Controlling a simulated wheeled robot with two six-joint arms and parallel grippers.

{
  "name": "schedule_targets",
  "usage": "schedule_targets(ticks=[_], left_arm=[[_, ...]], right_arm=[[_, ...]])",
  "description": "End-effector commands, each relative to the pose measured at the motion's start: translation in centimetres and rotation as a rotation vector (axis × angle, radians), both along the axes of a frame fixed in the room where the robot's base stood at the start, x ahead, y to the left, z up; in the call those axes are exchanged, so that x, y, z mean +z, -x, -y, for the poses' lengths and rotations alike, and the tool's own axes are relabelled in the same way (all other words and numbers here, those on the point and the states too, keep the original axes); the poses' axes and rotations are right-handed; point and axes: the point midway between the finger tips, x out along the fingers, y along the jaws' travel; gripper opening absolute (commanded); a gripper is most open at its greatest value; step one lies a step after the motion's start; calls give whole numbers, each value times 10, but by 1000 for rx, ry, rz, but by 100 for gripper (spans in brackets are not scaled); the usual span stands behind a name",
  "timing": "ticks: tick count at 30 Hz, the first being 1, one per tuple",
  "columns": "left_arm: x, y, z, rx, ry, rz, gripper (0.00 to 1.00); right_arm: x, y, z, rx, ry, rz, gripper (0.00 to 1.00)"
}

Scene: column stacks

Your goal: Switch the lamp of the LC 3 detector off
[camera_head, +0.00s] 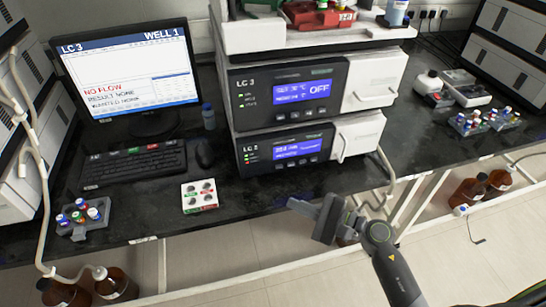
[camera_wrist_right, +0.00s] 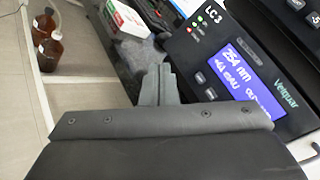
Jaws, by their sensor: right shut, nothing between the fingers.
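The LC 3 detector (camera_head: 287,150) is the lower dark-fronted module of the middle stack, with a lit blue display and small buttons below it. In the right wrist view the detector's display (camera_wrist_right: 243,75) reads 254 nm with a mAU value; the rest of its text is partly cut off. A row of small buttons (camera_wrist_right: 205,85) shows beside the display. My right gripper (camera_head: 300,205) is shut and empty, in front of and below the detector, apart from it. Its closed fingers (camera_wrist_right: 158,82) also show in the wrist view. My left gripper is not in view.
Above the detector is another LC 3 module (camera_head: 290,93) reading OFF. Vial racks (camera_head: 84,217) and brown bottles (camera_head: 117,285) lie around. Space before the bench is free.

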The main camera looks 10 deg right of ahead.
Motion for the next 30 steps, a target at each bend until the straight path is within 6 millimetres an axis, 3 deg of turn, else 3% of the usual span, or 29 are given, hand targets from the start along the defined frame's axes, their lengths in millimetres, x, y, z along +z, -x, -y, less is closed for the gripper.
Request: schedule_targets(ticks=[4,17,30], left_arm=[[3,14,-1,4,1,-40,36],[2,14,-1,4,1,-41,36],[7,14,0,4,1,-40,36]], right_arm=[[0,-2,2,-3,43,18,0],[0,-5,2,-2,44,20,0],[0,-60,0,-2,42,19,0]])
